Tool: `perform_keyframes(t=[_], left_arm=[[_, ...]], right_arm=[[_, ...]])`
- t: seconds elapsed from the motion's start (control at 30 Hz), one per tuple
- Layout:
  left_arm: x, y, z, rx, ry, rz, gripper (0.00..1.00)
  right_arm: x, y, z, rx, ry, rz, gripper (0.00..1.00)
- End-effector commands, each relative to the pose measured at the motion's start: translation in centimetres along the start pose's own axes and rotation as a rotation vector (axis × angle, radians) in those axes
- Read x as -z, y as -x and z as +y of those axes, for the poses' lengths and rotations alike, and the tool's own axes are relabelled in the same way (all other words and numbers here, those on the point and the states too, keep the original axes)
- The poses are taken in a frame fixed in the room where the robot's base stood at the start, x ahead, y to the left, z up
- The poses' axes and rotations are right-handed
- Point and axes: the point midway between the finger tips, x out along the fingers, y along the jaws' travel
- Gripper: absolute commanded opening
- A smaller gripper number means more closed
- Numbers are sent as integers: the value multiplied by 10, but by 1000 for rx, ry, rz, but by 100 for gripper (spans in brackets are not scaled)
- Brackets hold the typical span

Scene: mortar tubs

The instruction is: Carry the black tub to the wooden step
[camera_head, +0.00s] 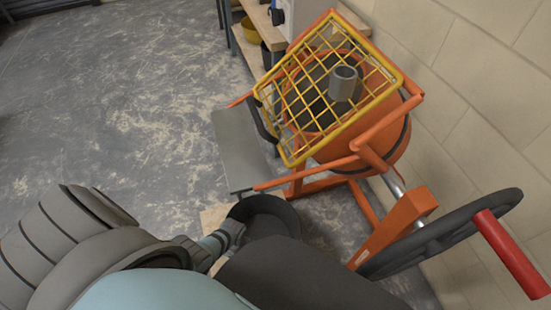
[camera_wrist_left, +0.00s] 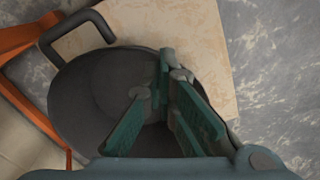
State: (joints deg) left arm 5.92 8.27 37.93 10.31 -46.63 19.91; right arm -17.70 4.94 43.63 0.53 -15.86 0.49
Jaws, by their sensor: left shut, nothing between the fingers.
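The black tub (camera_head: 266,214) is in the lower middle of the head view, partly hidden by my arm. In the left wrist view the black tub (camera_wrist_left: 88,100) looks empty, with a dark loop handle at its upper left. A pale wooden surface, apparently the wooden step (camera_wrist_left: 190,30), shows under or behind the tub; it also peeks out left of the tub in the head view (camera_head: 212,218). I cannot tell if the tub rests fully on it. My left gripper (camera_wrist_left: 165,95) is shut and empty, over the tub's opening. My right gripper is not in view.
An orange mixer (camera_head: 397,127) with a yellow grid stands just beyond the tub, its handwheel (camera_head: 450,232) to the right. A grey plate (camera_head: 240,150) is at its left. A wooden shelf (camera_head: 268,30) stands behind. Grey floor (camera_head: 120,110) at left is clear.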

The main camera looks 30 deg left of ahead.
Motion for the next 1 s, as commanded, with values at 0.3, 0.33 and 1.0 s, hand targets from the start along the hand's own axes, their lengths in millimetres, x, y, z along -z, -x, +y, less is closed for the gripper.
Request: perform_keyframes(t=[0.3,0.33,1.0], left_arm=[[115,-48,76,-77,356,-181,0],[118,-46,80,-80,369,-192,0],[108,-115,96,-85,398,-220,0]], right_arm=[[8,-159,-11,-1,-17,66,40],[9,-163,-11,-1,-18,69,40],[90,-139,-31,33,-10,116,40]])
